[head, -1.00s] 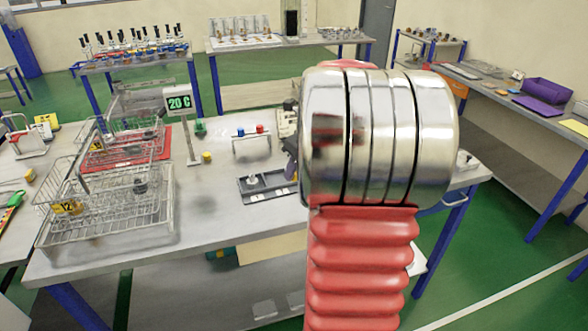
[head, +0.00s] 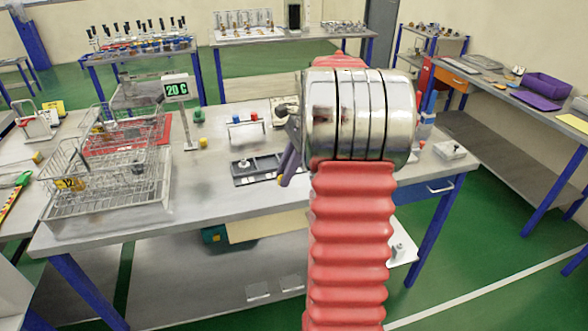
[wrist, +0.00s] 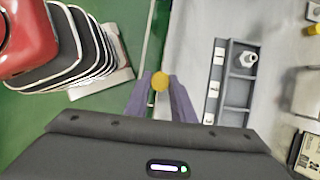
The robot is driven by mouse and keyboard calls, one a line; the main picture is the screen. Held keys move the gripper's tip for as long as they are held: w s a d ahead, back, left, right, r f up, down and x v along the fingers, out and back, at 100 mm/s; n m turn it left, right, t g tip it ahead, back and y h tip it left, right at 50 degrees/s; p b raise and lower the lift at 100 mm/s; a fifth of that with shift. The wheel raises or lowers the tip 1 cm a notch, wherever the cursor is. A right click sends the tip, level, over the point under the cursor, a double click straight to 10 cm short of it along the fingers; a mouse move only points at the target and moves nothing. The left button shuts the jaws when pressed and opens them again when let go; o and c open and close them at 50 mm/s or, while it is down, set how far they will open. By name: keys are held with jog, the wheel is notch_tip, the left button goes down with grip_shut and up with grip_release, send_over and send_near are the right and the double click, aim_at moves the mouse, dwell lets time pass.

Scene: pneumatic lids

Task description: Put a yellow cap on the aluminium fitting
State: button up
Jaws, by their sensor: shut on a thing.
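My gripper (wrist: 160,88) has purple fingers shut on a small round yellow cap (wrist: 159,81). In the head view my gripper (head: 284,178) shows left of my arm, near the table's front edge, with the cap a small yellow spot (head: 280,178). The grey aluminium fitting (wrist: 249,58) stands upright in a compartment of a dark grey tray (wrist: 241,86), right of the cap and apart from it in the wrist view. In the head view the fitting (head: 244,167) has no yellow on top. Part of the tray is hidden behind my gripper there.
Wire baskets (head: 110,195) fill the table's left side. A display reading 20 C (head: 177,89), a loose yellow cap (head: 203,142) and a stand with a blue and a red knob (head: 246,122) are farther back. The tabletop left of the tray is clear.

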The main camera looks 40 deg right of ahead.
jog(key=w+a+f+n+g+h, duration=0.1)
jog(key=w+a+f+n+g, duration=0.1)
jog(key=a+n, duration=0.5)
jog(key=w+a+f+n+g+h, duration=0.1)
jog(key=w+a+f+n, duration=0.4)
jog(key=a, duration=0.9)
jog(key=w+a+f+n+g+h, duration=0.2)
jog(key=w+a+f+n+g, duration=0.1)
jog(key=a+n, duration=0.8)
jog(key=shift+w+f+g, duration=0.3)
jog(key=shift+w+f, duration=0.15)
jog(key=shift+w, duration=0.25)
jog(key=shift+a, duration=0.1)
jog(key=shift+s, duration=0.1)
